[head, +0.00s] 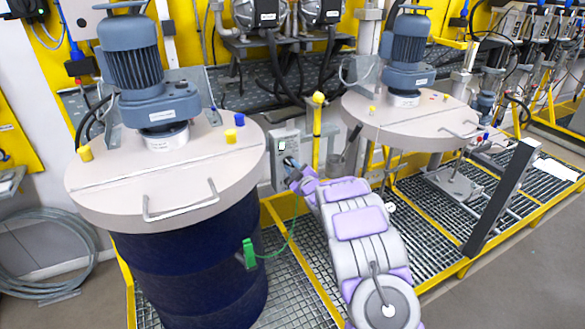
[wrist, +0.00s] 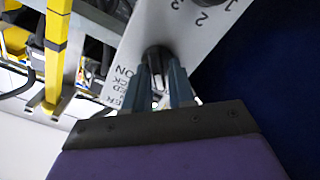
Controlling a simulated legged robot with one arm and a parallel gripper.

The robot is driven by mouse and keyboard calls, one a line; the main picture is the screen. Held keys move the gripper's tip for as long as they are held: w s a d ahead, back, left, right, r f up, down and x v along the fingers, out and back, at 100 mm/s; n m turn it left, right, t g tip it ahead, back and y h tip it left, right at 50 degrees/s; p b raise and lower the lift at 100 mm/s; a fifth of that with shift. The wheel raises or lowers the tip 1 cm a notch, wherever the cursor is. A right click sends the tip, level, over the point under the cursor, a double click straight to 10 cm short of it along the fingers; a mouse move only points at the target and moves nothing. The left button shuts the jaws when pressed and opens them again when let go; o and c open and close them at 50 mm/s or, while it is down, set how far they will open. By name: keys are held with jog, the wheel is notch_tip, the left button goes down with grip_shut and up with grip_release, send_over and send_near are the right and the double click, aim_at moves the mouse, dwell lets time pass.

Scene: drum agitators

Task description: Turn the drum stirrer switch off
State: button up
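The stirrer switch is a black knob (wrist: 157,58) on a pale grey panel (wrist: 205,35) in the wrist view. Printed numbers and letters, including "ON", show around it. My gripper (wrist: 160,78) has one bluish finger at each side of the knob's near end, with a gap visible between them. I cannot tell whether the fingers press on the knob or only straddle it. In the head view the grey switch box (head: 284,146) stands right of the near drum, with my gripper (head: 290,163) at its front. The knob is largely hidden there.
A dark blue drum (head: 190,265) with a beige lid and motor (head: 132,55) stands close on the left. A second drum lid (head: 408,118) with a motor is at the right. A yellow post (head: 317,130) rises beside the box. A green clamp (head: 249,253) with a cable is on the drum.

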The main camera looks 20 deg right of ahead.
jog(key=shift+o, duration=1.3)
jog(key=shift+r, duration=0.15)
jog(key=s+p, duration=0.3)
jog(key=s, duration=1.4)
jog(key=shift+s+d, duration=0.15)
jog(key=shift+d, duration=0.2)
